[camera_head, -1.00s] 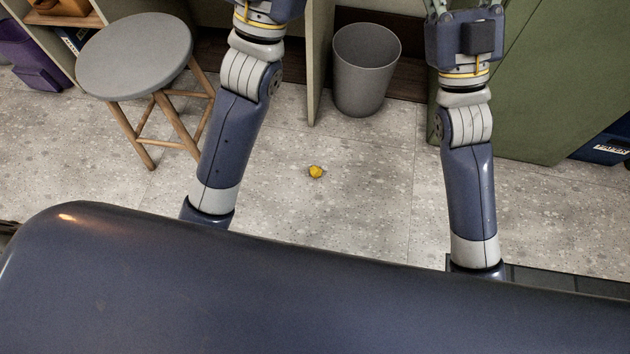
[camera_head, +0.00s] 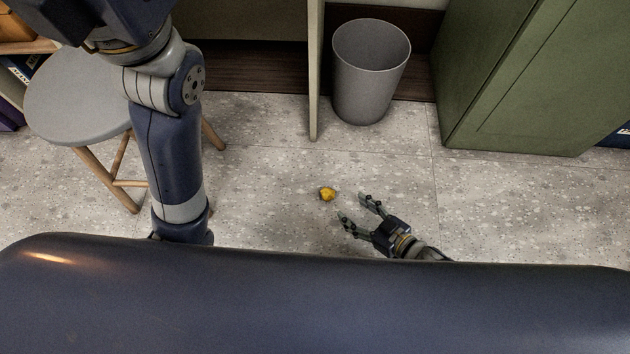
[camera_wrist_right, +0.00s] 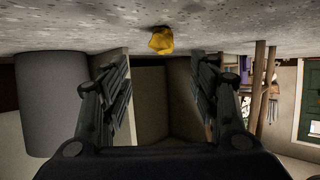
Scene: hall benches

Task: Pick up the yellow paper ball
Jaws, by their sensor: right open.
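The yellow paper ball (camera_head: 327,194) is a small crumpled lump lying on the grey speckled floor. It also shows in the right wrist view (camera_wrist_right: 161,41), at the top middle, beyond the fingertips. My right gripper (camera_head: 350,207) is low near the floor, just to the right of the ball and a little nearer to me. Its two fingers are spread, with nothing between them, and point toward the ball's side. In the right wrist view my right gripper (camera_wrist_right: 160,72) is open with a wide gap. My left arm rises on the left; its gripper is out of the frame.
A grey bin (camera_head: 371,75) stands behind the ball, beside a thin upright panel (camera_head: 315,70). A green cabinet (camera_head: 520,80) is at the back right. A grey stool (camera_head: 75,95) with wooden legs is at the left. The floor around the ball is clear.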

